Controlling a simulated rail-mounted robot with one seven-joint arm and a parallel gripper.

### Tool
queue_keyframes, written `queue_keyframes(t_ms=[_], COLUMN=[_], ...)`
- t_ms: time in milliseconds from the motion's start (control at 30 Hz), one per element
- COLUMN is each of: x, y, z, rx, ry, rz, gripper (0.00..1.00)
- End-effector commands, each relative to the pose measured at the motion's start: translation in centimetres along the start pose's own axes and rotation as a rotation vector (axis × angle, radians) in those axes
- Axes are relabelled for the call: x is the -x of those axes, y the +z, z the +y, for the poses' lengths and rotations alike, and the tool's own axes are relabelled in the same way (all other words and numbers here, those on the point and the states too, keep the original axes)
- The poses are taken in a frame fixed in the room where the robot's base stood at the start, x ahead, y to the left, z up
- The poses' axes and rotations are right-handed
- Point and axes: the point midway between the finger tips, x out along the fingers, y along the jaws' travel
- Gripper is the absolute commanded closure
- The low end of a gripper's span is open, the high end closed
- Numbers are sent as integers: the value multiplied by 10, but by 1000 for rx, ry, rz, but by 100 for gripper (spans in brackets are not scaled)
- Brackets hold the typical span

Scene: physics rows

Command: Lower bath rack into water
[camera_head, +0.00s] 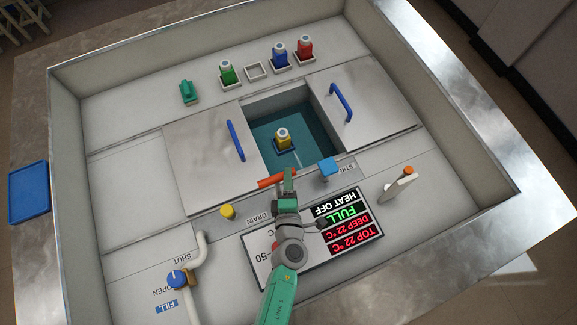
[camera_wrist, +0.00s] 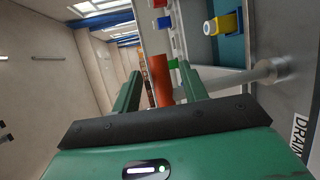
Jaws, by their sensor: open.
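The bath opening (camera_head: 262,103) shows dark teal water between two grey lids. A yellow bottle with a pale cap (camera_head: 283,138) stands upright on a small blue rack (camera_head: 287,148) in the opening; how deep the rack sits is unclear. The bottle also shows in the wrist view (camera_wrist: 222,25). An orange handle (camera_head: 270,182) lies at the opening's front edge. In the wrist view the handle (camera_wrist: 160,78) stands between my two green fingers, joined to a pale rod (camera_wrist: 235,80). My gripper (camera_head: 289,178) is open around the handle; contact cannot be told.
Blue lid handles (camera_head: 235,141) stand left and right of the opening. Green (camera_head: 229,73), blue (camera_head: 280,56) and red (camera_head: 305,48) bottles stand behind. A blue STIR knob (camera_head: 328,168), yellow DRAIN knob (camera_head: 227,212) and display panel (camera_head: 345,225) reading FULL and HEAT OFF are nearby.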

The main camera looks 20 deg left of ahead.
Motion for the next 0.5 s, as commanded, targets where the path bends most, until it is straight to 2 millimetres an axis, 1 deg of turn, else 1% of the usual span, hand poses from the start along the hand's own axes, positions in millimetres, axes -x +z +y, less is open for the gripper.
queue_keyframes(t_ms=[33,100,200,500], x=[11,20,29,31], y=[0,0,0,0], z=[2,1,1,1], rx=[0,0,0,0], ry=[-1,0,1,1], rz=[-1,0,1,0], gripper=[57,57,57,57])
